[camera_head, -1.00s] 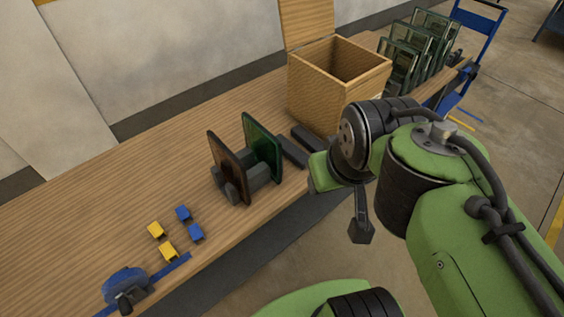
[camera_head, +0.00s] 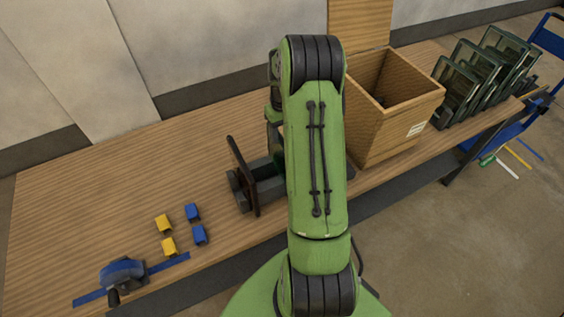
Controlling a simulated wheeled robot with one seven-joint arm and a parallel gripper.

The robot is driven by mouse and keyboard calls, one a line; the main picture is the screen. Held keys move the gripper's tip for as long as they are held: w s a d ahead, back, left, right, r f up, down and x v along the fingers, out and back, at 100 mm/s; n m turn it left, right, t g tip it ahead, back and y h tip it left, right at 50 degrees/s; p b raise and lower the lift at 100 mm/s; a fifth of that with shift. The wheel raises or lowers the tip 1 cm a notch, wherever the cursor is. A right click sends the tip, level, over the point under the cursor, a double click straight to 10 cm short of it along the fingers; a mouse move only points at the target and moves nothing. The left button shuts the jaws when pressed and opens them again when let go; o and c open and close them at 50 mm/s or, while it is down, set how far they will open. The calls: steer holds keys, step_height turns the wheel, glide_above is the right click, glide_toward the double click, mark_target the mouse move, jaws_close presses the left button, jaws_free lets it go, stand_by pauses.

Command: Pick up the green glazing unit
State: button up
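The green glazing unit (camera_head: 278,142) is almost wholly hidden behind my raised green arm; only a dark green sliver seems to show at the arm's left edge. It stands in a dark holder (camera_head: 266,178) on the wooden bench. A brown upright panel (camera_head: 243,176) stands at the left of the same holder. My gripper is hidden behind my arm, so its fingers and its distance to the unit cannot be seen.
An open wooden box (camera_head: 388,112) stands right of my arm. Several framed glass panes (camera_head: 480,75) stand at the right end. Small yellow blocks (camera_head: 165,224), blue blocks (camera_head: 193,212) and a blue tool (camera_head: 122,272) lie front left. The bench (camera_head: 75,200) is clear at back left.

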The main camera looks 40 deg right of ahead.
mark_target(282, 141)
steer(key=f+p, duration=0.1)
steer(key=f, duration=0.6)
steer(key=shift+w, duration=0.2)
jaws_close()
steer(key=shift+r, duration=0.1)
stand_by(0.9)
